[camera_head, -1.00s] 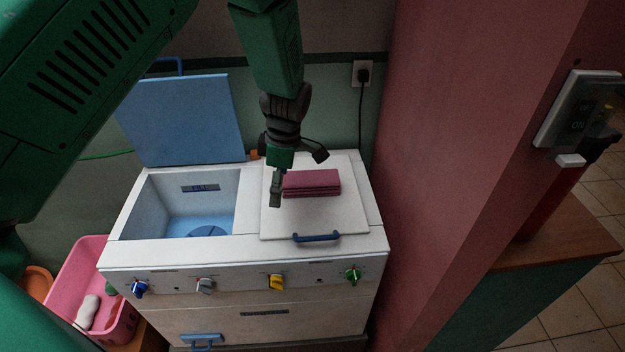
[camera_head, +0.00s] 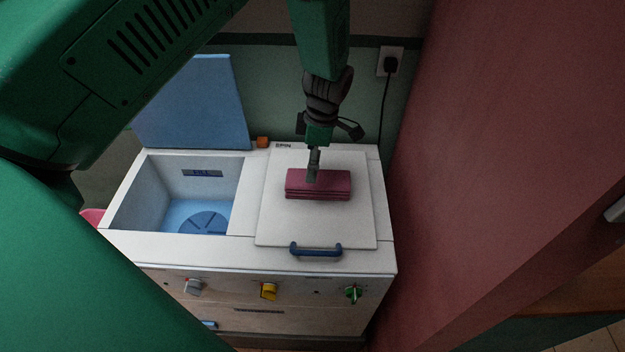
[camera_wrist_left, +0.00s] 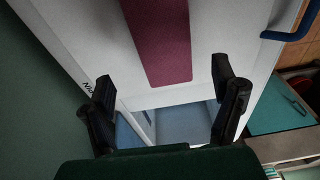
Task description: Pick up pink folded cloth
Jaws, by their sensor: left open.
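The pink folded cloth (camera_head: 325,186) lies flat in a small stack on the white closed lid on the right of the washing machine. It also shows in the left wrist view (camera_wrist_left: 162,42), at the top centre beyond the fingers. My left gripper (camera_head: 313,168) comes down from above at the cloth's far edge and overlaps it in the head view. In the left wrist view the fingers (camera_wrist_left: 164,92) are wide apart with nothing between them. Whether a finger touches the cloth cannot be told. My right gripper is not in view.
The white lid (camera_head: 275,215) has a blue handle (camera_head: 316,250) at its front. To the left is an open tub (camera_head: 205,220) with a raised blue lid (camera_head: 195,105). A reddish wall (camera_head: 470,130) stands close on the right. A socket with a cable (camera_head: 390,62) is behind.

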